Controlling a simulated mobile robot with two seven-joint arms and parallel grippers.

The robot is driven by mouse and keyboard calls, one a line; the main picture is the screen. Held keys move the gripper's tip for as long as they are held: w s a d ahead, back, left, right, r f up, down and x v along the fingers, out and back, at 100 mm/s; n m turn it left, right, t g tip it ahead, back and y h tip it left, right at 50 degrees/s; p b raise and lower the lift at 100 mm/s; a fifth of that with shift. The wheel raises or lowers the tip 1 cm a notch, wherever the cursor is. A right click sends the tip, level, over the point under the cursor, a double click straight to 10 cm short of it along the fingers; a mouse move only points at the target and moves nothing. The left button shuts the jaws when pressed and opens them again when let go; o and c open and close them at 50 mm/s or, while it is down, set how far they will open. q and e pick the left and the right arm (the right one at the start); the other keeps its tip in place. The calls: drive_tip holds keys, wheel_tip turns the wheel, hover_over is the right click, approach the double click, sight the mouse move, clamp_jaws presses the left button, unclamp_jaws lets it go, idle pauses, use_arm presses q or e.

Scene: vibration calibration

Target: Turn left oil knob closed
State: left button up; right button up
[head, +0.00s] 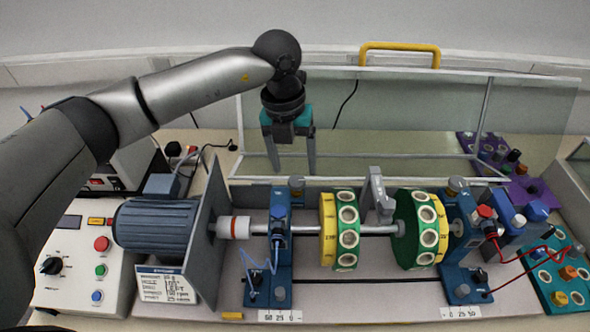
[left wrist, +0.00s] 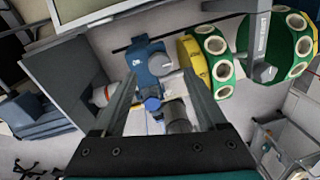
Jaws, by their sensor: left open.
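The left oil knob (head: 296,184) is a small grey and brass-coloured cap on top of the left blue bearing block (head: 280,215). My left gripper (head: 292,168) points down with its two fingers apart, just above and seemingly behind this knob. It is open and holds nothing. In the left wrist view, the open fingers (left wrist: 165,92) frame part of the blue block (left wrist: 142,58), with a round grey knob, a blue cap and a dark cylinder showing. Which of these is the oil knob I cannot tell there. My right gripper is not in view.
A shaft with two green and yellow discs (head: 340,230) runs right from the blue motor (head: 155,226). A second bearing block (head: 460,225) stands right. A clear guard with a yellow handle (head: 400,45) stands behind. A control box (head: 85,260) is at left.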

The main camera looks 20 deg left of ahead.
use_arm(q)
wheel_tip(320, 180, up, 12)
drive_tip(key=a, duration=0.1)
drive_tip(key=shift+a+b, duration=0.2)
drive_tip(key=shift+b, duration=0.1)
